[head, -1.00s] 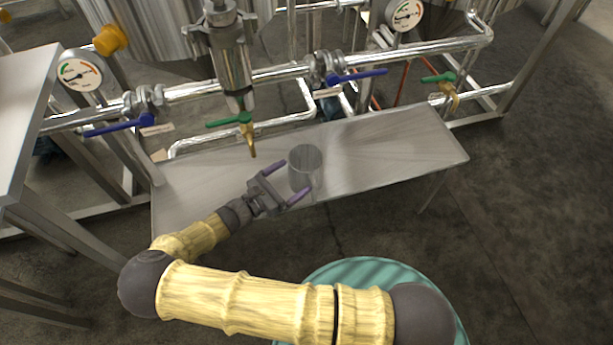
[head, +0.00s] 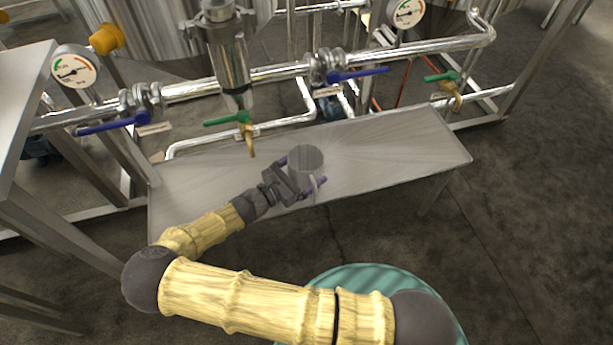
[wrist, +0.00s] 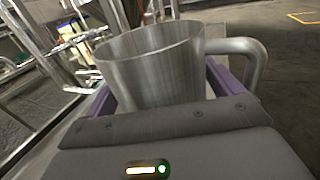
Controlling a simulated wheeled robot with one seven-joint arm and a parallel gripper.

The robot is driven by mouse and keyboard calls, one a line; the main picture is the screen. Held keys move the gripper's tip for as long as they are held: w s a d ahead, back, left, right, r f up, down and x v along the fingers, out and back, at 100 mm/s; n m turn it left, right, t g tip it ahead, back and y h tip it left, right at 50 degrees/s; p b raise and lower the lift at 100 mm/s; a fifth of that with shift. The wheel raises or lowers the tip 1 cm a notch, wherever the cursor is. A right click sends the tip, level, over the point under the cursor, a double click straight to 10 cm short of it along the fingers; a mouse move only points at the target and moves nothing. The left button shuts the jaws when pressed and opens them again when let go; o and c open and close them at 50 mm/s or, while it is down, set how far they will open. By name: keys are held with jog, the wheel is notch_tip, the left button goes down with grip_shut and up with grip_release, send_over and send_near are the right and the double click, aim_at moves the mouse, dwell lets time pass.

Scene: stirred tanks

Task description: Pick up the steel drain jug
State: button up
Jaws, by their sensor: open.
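The steel drain jug (head: 306,158) stands upright on the low steel bench (head: 390,150), near its front edge. In the wrist view the jug (wrist: 155,65) fills the middle, with its mouth up and its handle (wrist: 250,55) out to the right. My gripper (head: 302,173) is open around the jug, one purple finger on each side. The wrist view shows the jug's body between the two fingers, close in front of the palm (wrist: 170,125). The jug's base is hidden in the wrist view. I cannot tell whether either finger touches it.
A brass drain tap with a green lever (head: 228,118) hangs over the bench, behind and left of the jug. Blue-handled valves (head: 357,75) and steel pipes run behind. A taller steel table (head: 22,110) stands at left. The bench's right part is clear.

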jog(key=c, duration=0.8)
notch_tip(320, 180, up, 28)
jog(key=p, duration=1.1)
